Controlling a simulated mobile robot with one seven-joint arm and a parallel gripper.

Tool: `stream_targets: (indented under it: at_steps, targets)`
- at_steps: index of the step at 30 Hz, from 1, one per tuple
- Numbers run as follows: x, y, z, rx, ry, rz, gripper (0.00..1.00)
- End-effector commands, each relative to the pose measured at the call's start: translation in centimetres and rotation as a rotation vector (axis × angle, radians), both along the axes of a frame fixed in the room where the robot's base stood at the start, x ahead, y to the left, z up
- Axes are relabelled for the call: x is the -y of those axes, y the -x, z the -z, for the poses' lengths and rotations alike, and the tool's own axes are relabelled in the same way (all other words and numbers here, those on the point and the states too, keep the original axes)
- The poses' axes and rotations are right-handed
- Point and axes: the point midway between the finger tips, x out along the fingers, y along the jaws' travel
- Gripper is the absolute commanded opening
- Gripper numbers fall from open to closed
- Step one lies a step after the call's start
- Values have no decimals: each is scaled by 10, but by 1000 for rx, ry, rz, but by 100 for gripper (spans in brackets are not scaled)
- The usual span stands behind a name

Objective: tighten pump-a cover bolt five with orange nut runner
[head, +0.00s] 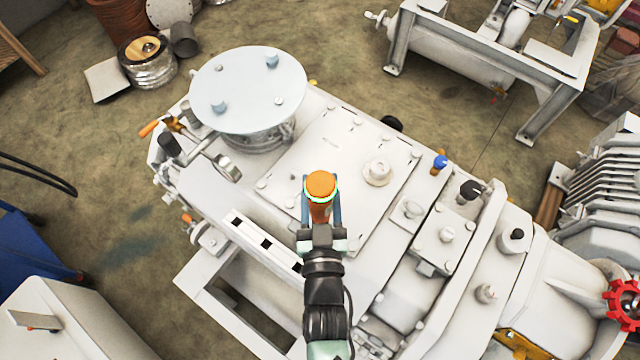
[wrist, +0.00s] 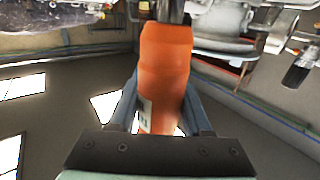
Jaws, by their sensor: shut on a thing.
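The orange nut runner (head: 321,186) stands in my gripper (head: 322,208) in the head view, with a green ring below its orange cap. In the wrist view the orange body (wrist: 165,75) lies between the two fingers of my gripper (wrist: 162,105), which is shut on it. The runner is over the square cover plate (head: 325,150) of the white pump. Small bolts sit around the cover's edge, such as one at its far side (head: 358,124). The runner's tip and whatever lies under it are hidden in the head view, so I cannot tell whether it touches a bolt.
A round flange lid (head: 248,88) with blue plugs stands at the cover's upper left. A round fitting (head: 377,171) rises from the cover right of the runner. Blue (head: 440,162) and black (head: 470,189) knobs stand farther right. Open floor (head: 330,30) lies behind the pump.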

Motion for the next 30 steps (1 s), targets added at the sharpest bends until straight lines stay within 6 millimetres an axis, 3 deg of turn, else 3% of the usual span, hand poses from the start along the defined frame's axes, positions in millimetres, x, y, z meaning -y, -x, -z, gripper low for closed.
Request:
stream_targets:
  at_steps: [30]
  targets:
    - [0,-1,9,7,-1,1,0]
